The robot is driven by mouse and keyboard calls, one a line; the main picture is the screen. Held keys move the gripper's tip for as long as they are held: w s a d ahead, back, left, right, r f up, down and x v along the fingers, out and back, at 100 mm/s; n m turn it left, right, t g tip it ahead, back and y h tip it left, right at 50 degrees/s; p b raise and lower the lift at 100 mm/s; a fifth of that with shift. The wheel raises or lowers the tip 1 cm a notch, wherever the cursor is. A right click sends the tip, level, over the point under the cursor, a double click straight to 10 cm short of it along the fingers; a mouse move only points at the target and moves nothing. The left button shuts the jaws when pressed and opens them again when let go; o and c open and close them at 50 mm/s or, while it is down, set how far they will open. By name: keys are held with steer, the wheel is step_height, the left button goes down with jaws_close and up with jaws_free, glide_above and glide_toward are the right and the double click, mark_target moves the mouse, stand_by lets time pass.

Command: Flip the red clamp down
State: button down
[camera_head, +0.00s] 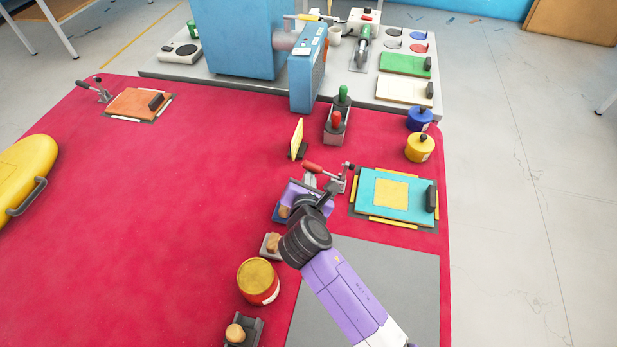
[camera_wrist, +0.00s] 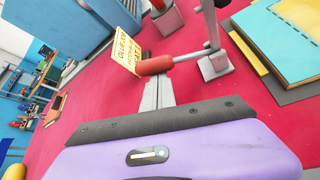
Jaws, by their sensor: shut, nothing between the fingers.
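The red clamp's handle (camera_head: 313,167) sticks out to the left of its grey metal base (camera_head: 337,185), beside the teal board. In the wrist view the red handle (camera_wrist: 156,65) lies just past my fingertips, joined by a grey bar to the upright clamp body (camera_wrist: 214,62). My gripper (camera_head: 310,179) is at the end of my purple arm, close to the handle on its near side. In the wrist view its grey fingers (camera_wrist: 157,84) are together with nothing between them. I cannot tell whether they touch the handle.
The teal board with a yellow patch (camera_head: 391,194) lies right of the clamp. A yellow-topped can (camera_head: 258,281) stands in front.

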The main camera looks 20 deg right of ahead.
mark_target(313, 167)
steer(key=shift+d+r, duration=0.1)
steer(key=shift+r, duration=0.1)
steer(key=m, duration=0.1)
steer(key=r+t+y+p, duration=0.1)
steer(key=d+r+m, duration=0.1)
steer(key=shift+s+r+m+t, duration=0.25)
steer(key=shift+s+m+t, duration=0.05)
steer(key=shift+s+t, duration=0.1)
steer(key=shift+s+d+r+m+t+y+b, duration=0.25)
steer(key=shift+d+r+m+t+y, duration=0.15)
steer(key=shift+m, duration=0.2)
steer(key=shift+s+d+r+m+t+y+b, duration=0.1)
steer(key=shift+s+d+r+m+t+y, duration=0.2)
steer(key=shift+m+t, duration=0.25)
steer(key=s+d+r+m+t+b, duration=0.2)
steer(key=s+d+m+b, duration=0.1)
steer(key=d+m+b, duration=0.1)
steer(key=shift+s+d+m+t, duration=0.25)
steer(key=shift+d+m+t, duration=0.1)
steer(key=shift+d+m, duration=0.1)
steer(key=shift+d, duration=0.2)
steer(key=shift+s, duration=0.1)
